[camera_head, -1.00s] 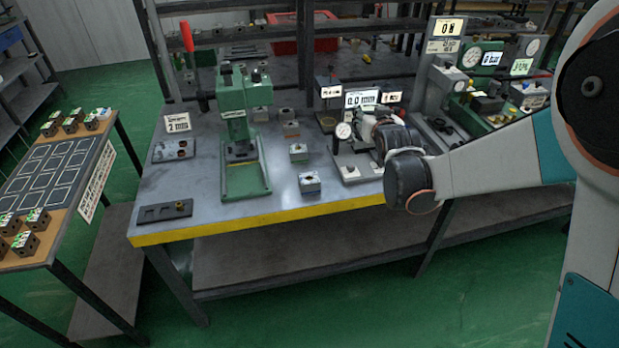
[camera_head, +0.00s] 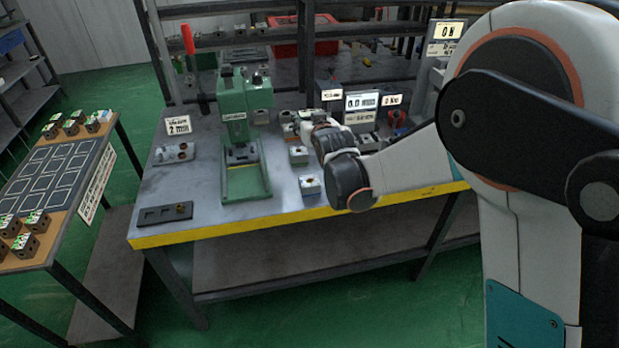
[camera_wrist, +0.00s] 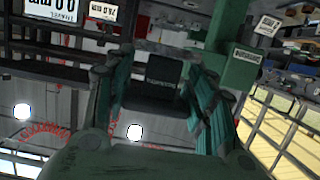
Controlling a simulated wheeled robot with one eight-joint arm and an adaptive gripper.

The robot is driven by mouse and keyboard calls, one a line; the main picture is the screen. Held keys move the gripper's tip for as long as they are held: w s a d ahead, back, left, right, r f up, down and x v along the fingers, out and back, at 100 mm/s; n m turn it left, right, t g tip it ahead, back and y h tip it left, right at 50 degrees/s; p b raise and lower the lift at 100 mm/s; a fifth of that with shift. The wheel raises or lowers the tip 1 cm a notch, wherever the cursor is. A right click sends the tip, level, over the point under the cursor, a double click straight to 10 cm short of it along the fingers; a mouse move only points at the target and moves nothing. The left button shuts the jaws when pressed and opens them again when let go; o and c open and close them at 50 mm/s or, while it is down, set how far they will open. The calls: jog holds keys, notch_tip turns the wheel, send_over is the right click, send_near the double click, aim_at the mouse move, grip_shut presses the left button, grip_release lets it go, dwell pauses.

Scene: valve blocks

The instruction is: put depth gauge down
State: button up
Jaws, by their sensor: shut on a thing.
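My gripper (camera_head: 308,122) is over the bench, right of the green press, and its fingers are small and partly hidden by my wrist in the head view. In the wrist view my gripper (camera_wrist: 158,78) has its green fingers closed around a dark, blocky thing (camera_wrist: 162,72), which I take to be the depth gauge. Its dial and lower end cannot be made out. Whether it touches anything below is not clear.
The green press (camera_head: 242,140) stands left of my gripper. A small block (camera_head: 310,186) and another block (camera_head: 298,155) sit near it. A dark tray (camera_head: 163,213) lies front left. Lit display signs (camera_head: 361,101) stand behind. Bare bench (camera_head: 215,212) shows in front.

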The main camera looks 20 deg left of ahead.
aim_at(310, 180)
notch_tip(310, 180, down, 19)
jog(key=b, duration=0.6)
jog(key=shift+r, duration=0.2)
jog(key=shift+f+b, duration=0.2)
jog(key=shift+b, duration=0.1)
jog(key=o, duration=1.2)
jog(key=shift+o, duration=0.2)
jog(key=shift+r+p, duration=0.1)
jog(key=shift+p, duration=0.2)
